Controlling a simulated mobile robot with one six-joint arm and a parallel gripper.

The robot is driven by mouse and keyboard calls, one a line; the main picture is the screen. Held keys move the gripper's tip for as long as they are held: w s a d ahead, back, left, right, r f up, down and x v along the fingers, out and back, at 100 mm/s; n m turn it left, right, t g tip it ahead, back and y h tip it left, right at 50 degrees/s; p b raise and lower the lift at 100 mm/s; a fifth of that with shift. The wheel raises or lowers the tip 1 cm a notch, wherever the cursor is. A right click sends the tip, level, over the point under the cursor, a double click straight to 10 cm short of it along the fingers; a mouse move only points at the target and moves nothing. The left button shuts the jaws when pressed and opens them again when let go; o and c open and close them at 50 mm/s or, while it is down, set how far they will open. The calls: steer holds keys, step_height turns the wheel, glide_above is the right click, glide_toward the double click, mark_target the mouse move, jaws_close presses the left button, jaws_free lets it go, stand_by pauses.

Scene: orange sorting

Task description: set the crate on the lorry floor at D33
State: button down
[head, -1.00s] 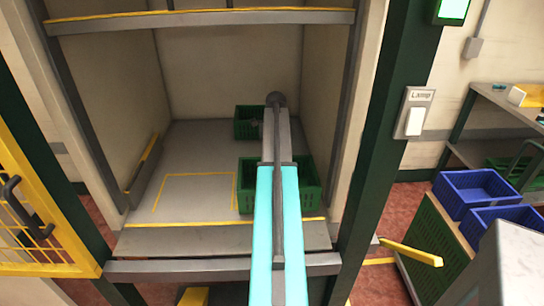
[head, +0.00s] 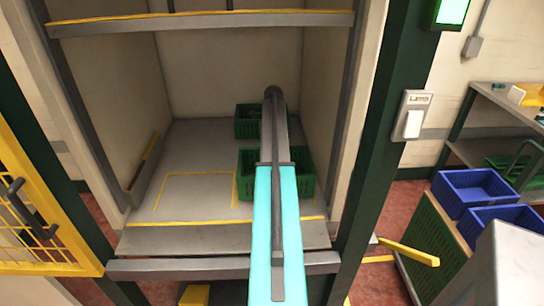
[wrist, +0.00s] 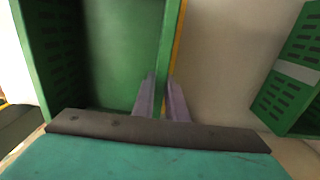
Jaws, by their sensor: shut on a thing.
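A green crate (head: 246,180) is inside the lorry, right of the yellow floor outline, partly hidden behind my arm. In the wrist view my gripper (wrist: 160,90) is shut on one wall of this crate (wrist: 145,40), with a finger on each side of it. The crate's dark inside shows at left. In the head view my gripper is hidden behind the arm. The lorry floor (head: 195,215) is grey. I cannot read a D33 mark, and I cannot tell whether the crate touches the floor.
Another green crate (head: 246,124) stands farther back by the lorry's rear wall. A green crate also shows at the right of the wrist view (wrist: 297,72), apart from the held one. The outlined floor at left is clear. Blue crates (head: 470,187) stand outside at right.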

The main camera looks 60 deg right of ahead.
steer(key=shift+f+p, duration=0.55)
steer(key=shift+f, duration=1.25)
steer(key=c, duration=1.8)
jaws_free()
steer(key=shift+o, duration=0.2)
steer(key=shift+r+b, duration=1.25)
steer(key=shift+r, duration=4.85)
